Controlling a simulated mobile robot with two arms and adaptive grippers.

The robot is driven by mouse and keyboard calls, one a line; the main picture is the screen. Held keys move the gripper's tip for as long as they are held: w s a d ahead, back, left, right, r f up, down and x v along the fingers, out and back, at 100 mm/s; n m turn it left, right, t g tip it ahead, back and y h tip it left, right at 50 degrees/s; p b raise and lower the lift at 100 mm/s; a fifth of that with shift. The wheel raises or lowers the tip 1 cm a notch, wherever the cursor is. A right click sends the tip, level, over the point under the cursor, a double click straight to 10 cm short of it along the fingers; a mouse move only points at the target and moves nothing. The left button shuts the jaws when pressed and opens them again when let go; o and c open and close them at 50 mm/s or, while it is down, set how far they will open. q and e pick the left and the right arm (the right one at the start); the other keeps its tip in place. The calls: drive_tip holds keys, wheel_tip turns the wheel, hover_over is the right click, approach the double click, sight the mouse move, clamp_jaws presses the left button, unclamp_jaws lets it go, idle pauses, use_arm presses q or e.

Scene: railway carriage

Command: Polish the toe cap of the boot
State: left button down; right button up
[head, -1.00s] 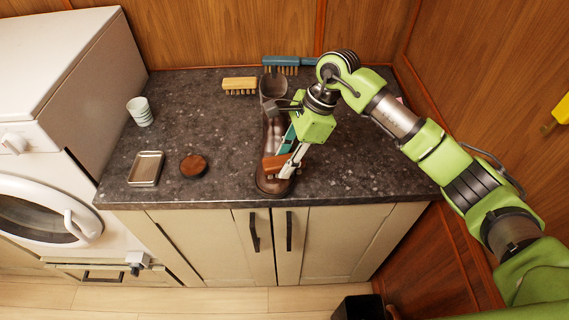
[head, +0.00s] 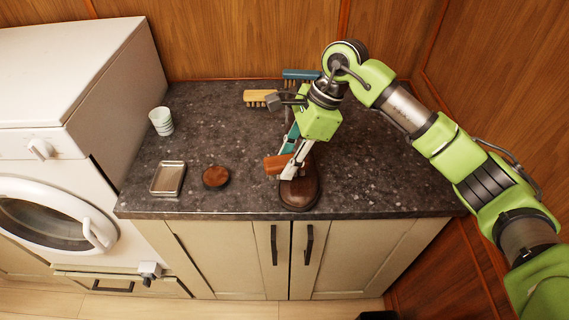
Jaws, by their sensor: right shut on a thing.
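The brown boot (head: 300,194) stands on the dark counter with its toe toward the front edge. Its toe cap shows below my right gripper, while the arm and gripper hide most of the rest of it. My right gripper (head: 288,172) is shut on a brush with a reddish-brown wooden part (head: 276,164), at the upper left of the toe cap. I cannot tell whether the brush touches the boot. My left gripper is not in view.
A round brown-topped tin (head: 216,177) and a shallow metal tray (head: 168,178) lie left of the boot. The counter's right side is clear.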

wheel_tip(320, 180, up, 3)
drive_tip(key=shift+f+p, duration=0.15)
drive_tip(key=shift+p, duration=0.25)
drive_tip(key=shift+w+a+r, duration=0.15)
drive_tip(key=shift+r, duration=0.2)
